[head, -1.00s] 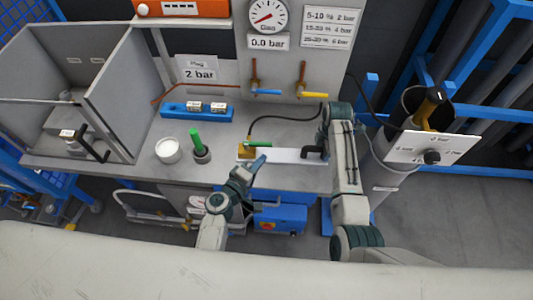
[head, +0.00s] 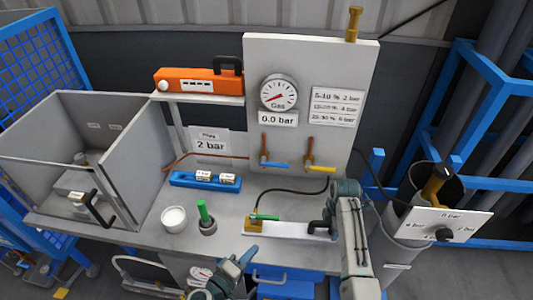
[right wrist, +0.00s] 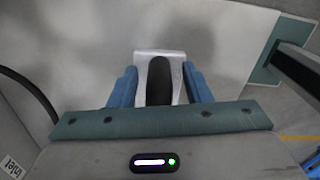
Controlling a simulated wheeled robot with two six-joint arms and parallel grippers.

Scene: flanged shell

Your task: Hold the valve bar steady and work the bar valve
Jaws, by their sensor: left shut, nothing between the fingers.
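The valve bar (head: 290,230) is a white bar lying flat near the bench's front edge. My left gripper (head: 251,252) is shut and empty, just in front of the bar's left end, apart from the lever. My right gripper is at the bar's right end, its tips hidden in the head view. In the right wrist view its blue fingers (right wrist: 160,88) stand apart on either side of the black handle (right wrist: 159,78), with gaps visible.
The gas gauge (head: 279,93) reads 0.0 bar. Below it are a blue lever (head: 275,165) and a yellow lever (head: 320,169). A white cup (head: 174,219), a green-topped plug (head: 204,217) and a blue rack (head: 204,180) stand left of the bar. A hose runs behind the valve.

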